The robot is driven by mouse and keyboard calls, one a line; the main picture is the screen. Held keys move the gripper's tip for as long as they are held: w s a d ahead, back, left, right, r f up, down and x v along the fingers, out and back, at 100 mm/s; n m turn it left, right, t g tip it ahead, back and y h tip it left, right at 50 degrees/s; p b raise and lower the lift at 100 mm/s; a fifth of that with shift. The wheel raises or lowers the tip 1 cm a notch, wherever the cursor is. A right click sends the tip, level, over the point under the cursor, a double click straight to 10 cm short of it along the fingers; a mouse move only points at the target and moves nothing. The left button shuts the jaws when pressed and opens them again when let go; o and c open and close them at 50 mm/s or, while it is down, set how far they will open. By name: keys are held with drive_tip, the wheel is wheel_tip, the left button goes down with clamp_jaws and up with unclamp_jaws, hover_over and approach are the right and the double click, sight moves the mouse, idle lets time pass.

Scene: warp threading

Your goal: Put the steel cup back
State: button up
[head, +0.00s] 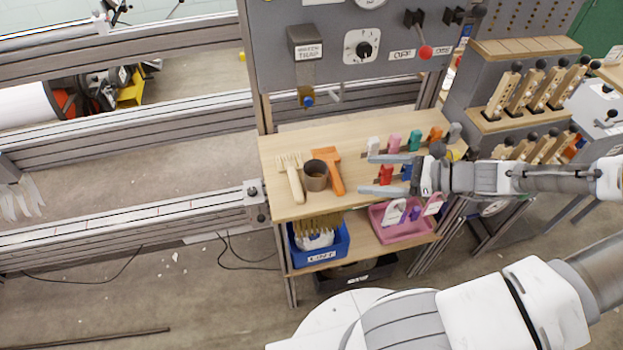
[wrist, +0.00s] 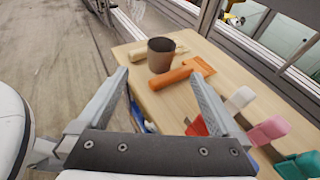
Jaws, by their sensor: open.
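The steel cup (head: 316,177), a brownish-grey open-topped cylinder, stands upright on the wooden table (head: 285,207). It lies between a cream-handled brush (head: 294,181) and an orange-handled tool (head: 335,172). My gripper (head: 366,173) is open and empty, to the right of the cup and apart from it, with its fingers pointing left. In the wrist view the cup (wrist: 161,57) shows beyond the open fingers of my gripper (wrist: 158,74), roughly in line with the gap. The orange tool (wrist: 180,75) lies between cup and gripper in that view.
Coloured clips or spools, including a pink one (head: 394,142) and a red one (head: 386,174), stand along the table's right side. A blue bin (head: 320,255) and a pink tray (head: 402,231) sit on the lower shelf. A grey control panel (head: 290,50) rises behind.

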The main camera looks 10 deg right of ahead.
drive_tip(key=b, duration=0.2)
approach(315, 173)
drive_tip(key=a, duration=0.1)
drive_tip(key=a+r, duration=0.1)
drive_tip(key=a, duration=0.2)
drive_tip(key=shift+a+r, duration=0.25)
drive_tip(key=shift+r, duration=0.1)
drive_tip(key=b+x, duration=0.1)
drive_tip(key=x, duration=0.4)
drive_tip(key=shift+w+f+b, duration=0.15)
drive_tip(key=shift+b, duration=0.25)
